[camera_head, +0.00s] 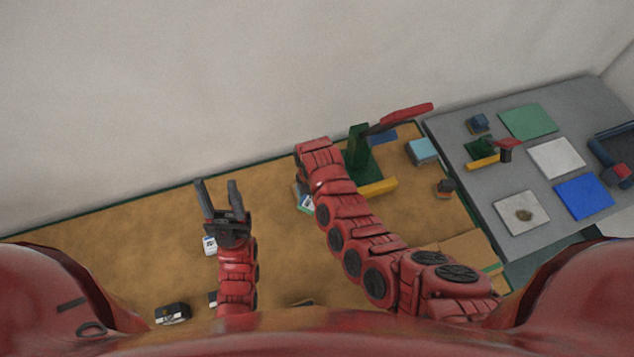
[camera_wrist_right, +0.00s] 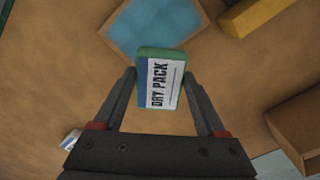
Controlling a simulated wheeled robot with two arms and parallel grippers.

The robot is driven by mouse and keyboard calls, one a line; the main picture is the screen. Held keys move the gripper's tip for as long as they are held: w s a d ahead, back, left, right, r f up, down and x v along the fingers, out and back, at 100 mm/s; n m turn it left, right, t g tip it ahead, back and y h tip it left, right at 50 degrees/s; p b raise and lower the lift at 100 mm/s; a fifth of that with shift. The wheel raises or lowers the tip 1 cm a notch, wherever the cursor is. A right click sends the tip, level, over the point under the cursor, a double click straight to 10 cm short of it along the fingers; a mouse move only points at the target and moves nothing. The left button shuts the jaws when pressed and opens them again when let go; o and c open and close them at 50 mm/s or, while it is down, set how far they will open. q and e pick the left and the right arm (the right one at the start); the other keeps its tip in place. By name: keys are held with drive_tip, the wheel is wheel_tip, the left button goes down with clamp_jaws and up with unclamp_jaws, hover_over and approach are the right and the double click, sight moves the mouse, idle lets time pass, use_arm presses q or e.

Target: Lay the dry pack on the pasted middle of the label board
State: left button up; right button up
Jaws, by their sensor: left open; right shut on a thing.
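The dry pack (camera_wrist_right: 158,85), a white label with blue and green edges, sits between the fingers of my right gripper (camera_wrist_right: 159,74), which is shut on it. Just beyond it in the right wrist view lies a square with a tan rim and a pale blue middle, which looks like the label board (camera_wrist_right: 192,57). The pack's edge overlaps it in the picture; I cannot tell the height gap. In the head view my right arm hides most of that spot. My left gripper (camera_head: 220,190) is open and empty above the brown tabletop.
A green stand with a red lever (camera_head: 358,150) and a yellow bar (camera_head: 378,187) stand beyond my right arm. The yellow bar also shows in the right wrist view (camera_wrist_right: 255,14), with a brown box (camera_wrist_right: 298,125) at the right. A grey table (camera_head: 455,150) at right holds several flat squares.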

drive_tip(key=w+b, duration=0.3)
drive_tip(key=w+d+f+b, duration=0.1)
drive_tip(key=shift+w+b, duration=0.35)
drive_tip(key=shift+w, duration=0.05)
drive_tip(key=shift+w+d+r, duration=0.1)
drive_tip(key=shift+w+r, duration=0.05)
drive_tip(key=shift+w, duration=0.2)
drive_tip(key=shift+w+b, duration=0.1)
drive_tip(key=shift+b, duration=0.45)
wheel_tip(320, 180, down, 4)
drive_tip(key=b, duration=0.4)
drive_tip(key=shift+w+r, duration=0.1)
drive_tip(key=shift+r, duration=0.3)
drive_tip(key=shift+f, duration=0.1)
drive_tip(key=o, duration=1.3)
